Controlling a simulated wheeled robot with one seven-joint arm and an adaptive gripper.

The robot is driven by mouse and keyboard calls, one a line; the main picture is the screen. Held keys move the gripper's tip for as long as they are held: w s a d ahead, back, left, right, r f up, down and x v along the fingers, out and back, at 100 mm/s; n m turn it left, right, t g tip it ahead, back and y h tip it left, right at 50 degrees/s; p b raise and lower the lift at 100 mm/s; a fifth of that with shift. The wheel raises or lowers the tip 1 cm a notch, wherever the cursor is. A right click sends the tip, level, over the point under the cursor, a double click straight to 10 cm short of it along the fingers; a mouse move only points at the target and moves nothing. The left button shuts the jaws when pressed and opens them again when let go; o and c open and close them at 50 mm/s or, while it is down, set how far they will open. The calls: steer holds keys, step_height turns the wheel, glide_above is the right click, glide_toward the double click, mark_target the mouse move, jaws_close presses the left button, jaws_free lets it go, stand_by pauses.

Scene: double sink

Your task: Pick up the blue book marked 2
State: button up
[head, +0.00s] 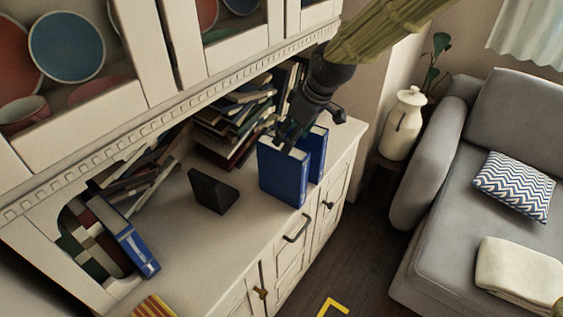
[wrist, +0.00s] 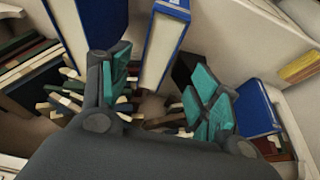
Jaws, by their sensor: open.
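Two blue books stand upright side by side on the cabinet counter in the head view: a nearer one (head: 281,175) and a farther one (head: 319,152), partly hidden behind it. I cannot read a number on either. My gripper (head: 290,137) comes down from above, its fingers at the top of the nearer book. In the wrist view, my open gripper (wrist: 160,88) shows teal pads, with one blue book (wrist: 165,42) in the gap between the fingers and another (wrist: 82,25) outside the left finger. I cannot tell whether the fingers touch a book.
Stacked books (head: 232,125) fill the back of the counter. A black block (head: 211,192) stands left of the blue books. Another blue book (head: 134,243) leans in a row at the left. The cabinet overhang (head: 200,93) is close behind the arm.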

mark_target(278, 156)
steer(key=shift+w, duration=0.15)
steer(key=shift+w+f, duration=0.2)
steer(key=shift+f, duration=0.1)
steer(key=x, duration=0.2)
steer(key=p+x, duration=0.1)
steer(key=x, duration=0.1)
steer(key=shift+w+a+f, duration=0.1)
steer(key=shift+a+f, duration=0.15)
steer(key=shift+a, duration=0.1)
steer(key=shift+p+x, duration=0.7)
steer(key=shift+x, duration=1.95)
steer(key=shift+f, duration=0.25)
jaws_close()
